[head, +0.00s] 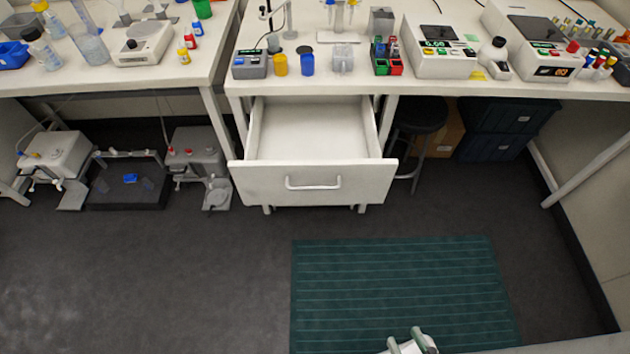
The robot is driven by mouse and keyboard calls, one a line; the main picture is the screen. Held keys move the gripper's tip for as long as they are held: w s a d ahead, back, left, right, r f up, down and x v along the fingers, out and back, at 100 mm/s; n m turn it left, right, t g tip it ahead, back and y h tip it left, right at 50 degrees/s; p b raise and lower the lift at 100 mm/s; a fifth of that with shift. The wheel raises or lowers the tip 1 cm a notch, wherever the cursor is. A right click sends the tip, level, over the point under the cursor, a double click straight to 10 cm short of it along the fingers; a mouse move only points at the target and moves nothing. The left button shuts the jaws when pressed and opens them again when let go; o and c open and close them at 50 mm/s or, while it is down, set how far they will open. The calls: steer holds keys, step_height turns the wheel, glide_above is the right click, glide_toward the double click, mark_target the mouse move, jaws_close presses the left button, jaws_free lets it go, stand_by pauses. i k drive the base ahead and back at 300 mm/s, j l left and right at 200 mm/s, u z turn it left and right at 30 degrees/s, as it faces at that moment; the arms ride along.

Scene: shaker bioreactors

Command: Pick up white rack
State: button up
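No object stands out clearly as a white rack. A small whitish, translucent holder (342,60) stands near the front edge of the middle bench, right of a blue-lidded jar; it is too small to tell if it is a rack. My gripper (406,339) shows at the bottom edge of the head view, over the green mat and far from the bench. Its two grey-green fingers stand apart with nothing seen between their tips. The rest of it is cut off by the frame.
A white drawer (312,182) is pulled open below the middle bench (330,84) and holds nothing visible. A green mat (400,285) lies on the clear dark floor. A dark stool (418,118) and dark bins (497,145) stand underneath. Pumps (200,150) sit on the left floor.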

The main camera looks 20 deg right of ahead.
mark_target(589, 73)
steer(key=z, duration=1.6)
steer(key=k+j+z, duration=0.1)
steer(key=j, duration=0.4)
steer(key=j+z, duration=0.1)
steer(key=j, duration=0.45)
steer(key=k, duration=0.05)
